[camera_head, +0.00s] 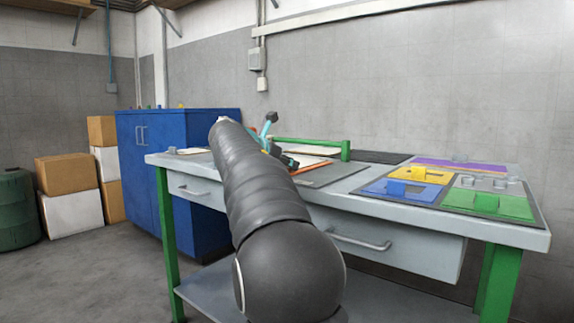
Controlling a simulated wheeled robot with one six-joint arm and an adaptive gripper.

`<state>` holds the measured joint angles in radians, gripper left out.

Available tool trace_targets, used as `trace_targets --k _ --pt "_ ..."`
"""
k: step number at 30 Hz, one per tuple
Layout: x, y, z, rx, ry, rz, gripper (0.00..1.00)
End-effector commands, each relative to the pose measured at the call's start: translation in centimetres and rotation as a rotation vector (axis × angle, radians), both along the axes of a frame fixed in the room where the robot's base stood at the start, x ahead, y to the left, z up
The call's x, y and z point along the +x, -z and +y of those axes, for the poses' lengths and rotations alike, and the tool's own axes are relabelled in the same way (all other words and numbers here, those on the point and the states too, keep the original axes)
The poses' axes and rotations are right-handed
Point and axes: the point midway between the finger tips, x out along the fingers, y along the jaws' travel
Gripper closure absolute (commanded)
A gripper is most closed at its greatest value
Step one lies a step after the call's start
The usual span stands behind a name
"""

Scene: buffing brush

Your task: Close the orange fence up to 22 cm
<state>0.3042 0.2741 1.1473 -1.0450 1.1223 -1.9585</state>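An orange strip (311,167), which looks like the orange fence, lies on the workbench just right of my arm. It borders a pale board, and its left part is hidden behind my arm. A green bar (345,150) on posts stands just behind it. My gripper (284,157) is mostly hidden behind my arm, close to the left end of the orange strip. Dark and light-blue parts show there, too small to tell apart. I cannot tell whether it touches the strip or holds anything.
The grey workbench (520,233) has drawers and green legs. Blue (384,191), green (524,208) and purple (450,163) panels lie on its right side. A blue cabinet (140,165), cardboard boxes (68,173) and a green barrel (17,210) stand left. The floor at front left is clear.

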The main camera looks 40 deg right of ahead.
Motion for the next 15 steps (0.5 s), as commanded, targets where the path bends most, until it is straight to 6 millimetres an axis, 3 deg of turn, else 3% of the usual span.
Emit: trace_targets --k 15 --pt "0.35 -0.19 0.10 0.000 0.000 0.001 1.00"
